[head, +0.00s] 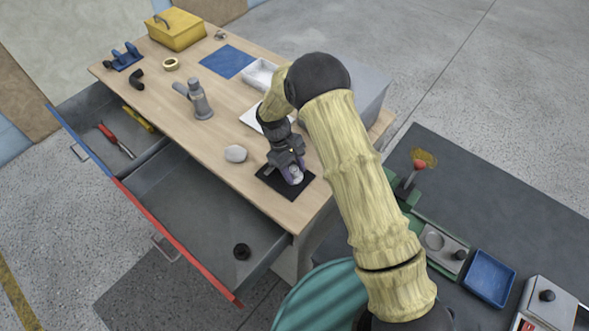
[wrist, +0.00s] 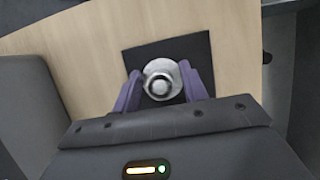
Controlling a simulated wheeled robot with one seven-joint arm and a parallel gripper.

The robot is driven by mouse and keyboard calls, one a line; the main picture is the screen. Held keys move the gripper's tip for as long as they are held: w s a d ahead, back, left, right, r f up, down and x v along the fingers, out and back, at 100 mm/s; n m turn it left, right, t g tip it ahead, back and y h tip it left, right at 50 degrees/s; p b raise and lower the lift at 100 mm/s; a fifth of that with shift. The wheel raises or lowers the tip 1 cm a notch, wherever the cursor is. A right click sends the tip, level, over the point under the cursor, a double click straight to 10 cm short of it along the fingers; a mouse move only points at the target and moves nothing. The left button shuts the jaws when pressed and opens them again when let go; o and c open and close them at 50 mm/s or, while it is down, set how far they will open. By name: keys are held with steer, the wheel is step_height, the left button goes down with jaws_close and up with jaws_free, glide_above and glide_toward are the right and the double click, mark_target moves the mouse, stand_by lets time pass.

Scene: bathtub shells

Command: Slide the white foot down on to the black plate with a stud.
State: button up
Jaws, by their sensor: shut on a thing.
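The white foot (wrist: 161,79) is a round, pale piece with a ringed centre in the wrist view. My gripper (wrist: 161,88) is shut on it, with one purple finger on each side. The black plate (wrist: 200,50) lies flat on the wooden bench below the foot. In the head view my gripper (head: 293,178) points down over the black plate (head: 272,184), near the bench's front right corner. The stud is hidden by the foot and gripper. I cannot tell whether the foot touches the plate or is held just above it.
A pale rounded lump (head: 235,153) lies left of the plate. A grey upright fitting (head: 200,103) stands farther back, with a blue mat (head: 227,61) and white tray (head: 260,74) beyond. The red-fronted drawer (head: 190,213) is open and holds a black round part (head: 242,251).

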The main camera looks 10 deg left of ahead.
steer(key=o, duration=1.1)
steer(key=shift+o, duration=0.3)
steer(key=o, duration=0.4)
steer(key=shift+r, duration=0.1)
steer(key=shift+r+p, duration=2.2)
steer(key=shift+r, duration=1.25)
